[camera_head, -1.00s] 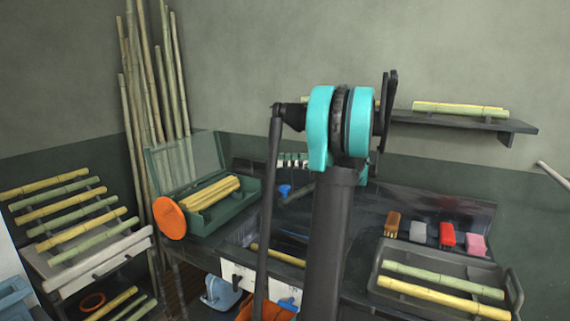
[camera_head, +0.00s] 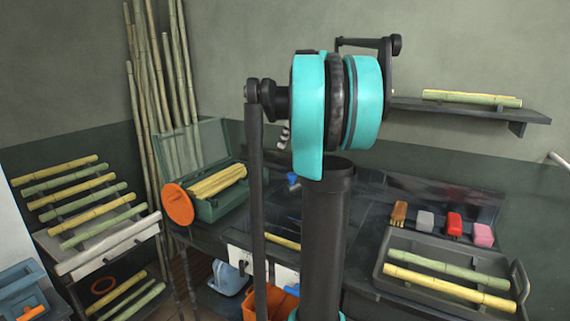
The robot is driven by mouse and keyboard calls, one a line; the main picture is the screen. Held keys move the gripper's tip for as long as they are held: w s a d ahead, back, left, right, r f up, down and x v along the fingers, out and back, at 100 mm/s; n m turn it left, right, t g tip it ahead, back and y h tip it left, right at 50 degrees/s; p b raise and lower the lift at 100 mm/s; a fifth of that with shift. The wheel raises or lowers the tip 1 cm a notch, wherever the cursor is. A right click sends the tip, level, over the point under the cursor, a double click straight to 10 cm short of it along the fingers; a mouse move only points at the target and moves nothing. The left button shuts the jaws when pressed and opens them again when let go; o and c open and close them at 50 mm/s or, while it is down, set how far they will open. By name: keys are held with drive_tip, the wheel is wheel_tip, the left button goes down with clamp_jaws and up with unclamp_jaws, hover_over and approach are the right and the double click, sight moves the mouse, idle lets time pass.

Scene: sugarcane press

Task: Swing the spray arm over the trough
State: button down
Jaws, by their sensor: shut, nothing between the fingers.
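A small blue fitting (camera_head: 293,180) shows just left of my arm's black column at the back of the dark bench. It may belong to the spray arm, but I cannot make out the arm itself. A dark recess in the bench with a yellow cane (camera_head: 283,242) at its front may be the trough. My arm's teal joint and black links cover much of both. My gripper is not visible; my arm may hide it.
A green box (camera_head: 235,208) of canes and an orange disc (camera_head: 177,204) sit on the bench's left. A dark tray (camera_head: 378,272) with canes and several coloured brushes stand at right. A sloped cane rack (camera_head: 75,264) is at far left. A shelf (camera_head: 470,110) is on the wall.

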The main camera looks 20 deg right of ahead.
drive_tip(key=x, duration=1)
drive_tip(key=shift+s+d+f, duration=0.2)
drive_tip(key=shift+s+d, duration=1.1)
drive_tip(key=shift+d, duration=0.2)
drive_tip(key=s+d+n, duration=0.1)
drive_tip(key=s+d, duration=0.2)
drive_tip(key=s, duration=0.4)
drive_tip(key=shift+d, duration=0.25)
